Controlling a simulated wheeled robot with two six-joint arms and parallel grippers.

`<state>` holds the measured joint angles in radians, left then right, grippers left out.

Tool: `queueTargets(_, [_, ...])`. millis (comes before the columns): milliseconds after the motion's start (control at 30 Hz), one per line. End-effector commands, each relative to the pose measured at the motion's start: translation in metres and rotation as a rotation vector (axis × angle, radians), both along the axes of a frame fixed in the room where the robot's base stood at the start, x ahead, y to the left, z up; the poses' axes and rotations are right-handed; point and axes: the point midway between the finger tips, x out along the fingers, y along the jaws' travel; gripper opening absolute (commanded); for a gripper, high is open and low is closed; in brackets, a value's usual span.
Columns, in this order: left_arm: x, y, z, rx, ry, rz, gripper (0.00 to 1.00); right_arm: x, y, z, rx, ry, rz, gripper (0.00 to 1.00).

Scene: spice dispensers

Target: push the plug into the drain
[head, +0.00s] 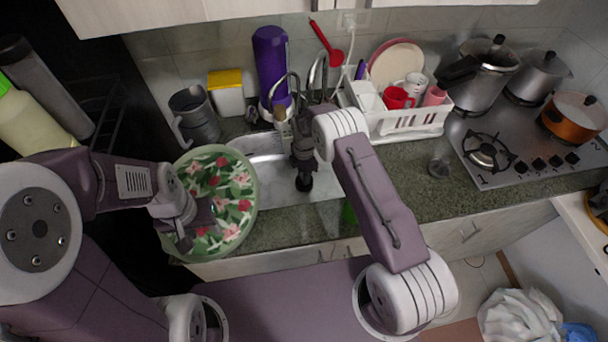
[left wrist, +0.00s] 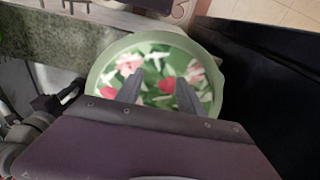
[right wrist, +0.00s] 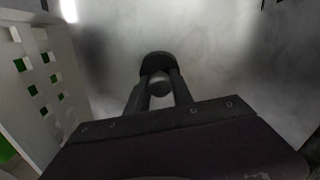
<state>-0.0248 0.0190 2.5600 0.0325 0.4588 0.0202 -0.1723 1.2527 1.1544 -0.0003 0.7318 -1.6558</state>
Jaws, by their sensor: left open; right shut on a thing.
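The plug is a dark, round-bottomed piece (right wrist: 157,62) between the fingers of my right gripper (right wrist: 159,85), with a grey knob between the fingertips. In the head view my right gripper (head: 304,165) points down into the sink (head: 270,185), and the black plug (head: 304,183) shows below it. The sink floor is pale grey metal. The drain is not visible; I cannot tell whether the plug is over it. My left gripper (left wrist: 155,90) is open and empty above a green floral tray; in the head view it (head: 190,235) is over the tray's left part.
The floral tray (head: 248,215) lies on the counter left of the sink. A white dish rack (head: 420,122) with cups stands right of it. A faucet (head: 318,75), purple bottle (head: 270,60) and grey jug (head: 194,115) stand behind. A perforated white wall (right wrist: 35,85) is close on the left in the right wrist view.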

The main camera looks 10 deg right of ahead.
Motion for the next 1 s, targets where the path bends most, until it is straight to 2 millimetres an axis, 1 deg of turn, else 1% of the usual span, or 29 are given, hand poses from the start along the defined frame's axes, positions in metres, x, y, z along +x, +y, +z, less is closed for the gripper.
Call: queueTargets(1000, [0.0,0.0,-0.022,0.0,0.0,0.0,0.45,0.0,0.0,-0.025,0.0,-0.001,0.0,0.0])
